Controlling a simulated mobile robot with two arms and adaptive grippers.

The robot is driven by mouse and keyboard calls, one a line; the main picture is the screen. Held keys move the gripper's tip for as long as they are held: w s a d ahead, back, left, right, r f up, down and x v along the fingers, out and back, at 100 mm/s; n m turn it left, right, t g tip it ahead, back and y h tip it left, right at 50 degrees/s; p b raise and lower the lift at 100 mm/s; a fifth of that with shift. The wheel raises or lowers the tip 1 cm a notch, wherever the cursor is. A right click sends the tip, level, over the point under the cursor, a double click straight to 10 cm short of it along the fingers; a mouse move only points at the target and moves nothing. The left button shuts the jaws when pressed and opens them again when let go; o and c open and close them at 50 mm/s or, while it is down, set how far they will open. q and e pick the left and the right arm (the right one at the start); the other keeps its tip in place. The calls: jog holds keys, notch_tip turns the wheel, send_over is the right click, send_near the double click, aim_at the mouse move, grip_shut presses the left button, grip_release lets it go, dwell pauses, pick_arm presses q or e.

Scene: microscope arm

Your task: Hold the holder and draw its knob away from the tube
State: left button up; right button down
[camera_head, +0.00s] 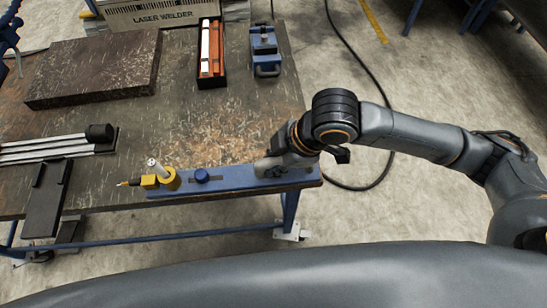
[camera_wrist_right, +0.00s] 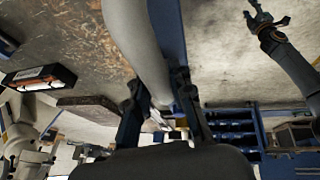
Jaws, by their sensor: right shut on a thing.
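The holder is a long blue bar (camera_head: 228,182) along the table's front edge. A round blue knob (camera_head: 202,175) sits on its top, with a yellow clamp part (camera_head: 168,180) and a yellow block to its left. A pale tube (camera_head: 154,164) leans up out of the yellow part. My right gripper (camera_head: 272,167) is at the bar's right end, shut on the holder's grey post (camera_wrist_right: 145,45), which shows between its fingers in the right wrist view (camera_wrist_right: 163,112). The arm hides part of that end. My left gripper (camera_wrist_right: 265,22) is open and empty, away from the table.
A black bracket (camera_head: 45,200) and a stand with pale rods (camera_head: 45,148) lie left of the holder. A brown slab (camera_head: 95,66), an orange-and-black box (camera_head: 211,58) and a blue vice (camera_head: 264,48) stand farther back. The table (camera_head: 225,125) is bare behind the holder.

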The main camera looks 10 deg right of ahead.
jog(key=shift+w, duration=0.1)
pick_arm(q)
notch_tip(320, 180, down, 6)
jog(key=b, duration=0.6)
pick_arm(e)
jog(key=shift+w+d+f, duration=0.25)
jog(key=shift+w+f, duration=1.65)
jog(key=shift+w, duration=0.35)
jog(key=shift+w+d+f, duration=0.25)
jog(key=shift+w+f, duration=1.7)
jog(key=shift+w, duration=0.3)
jog(key=shift+w+d+f, duration=0.25)
jog(key=shift+w+f, duration=1.65)
jog(key=shift+w, duration=0.35)
pick_arm(q)
jog(key=shift+f, duration=0.25)
pick_arm(e)
jog(key=shift+f, duration=0.35)
jog(key=shift+s+d+f, duration=0.1)
jog(key=shift+f, duration=0.05)
pick_arm(q)
jog(key=shift+o, duration=1.1)
jog(key=shift+a, duration=0.1)
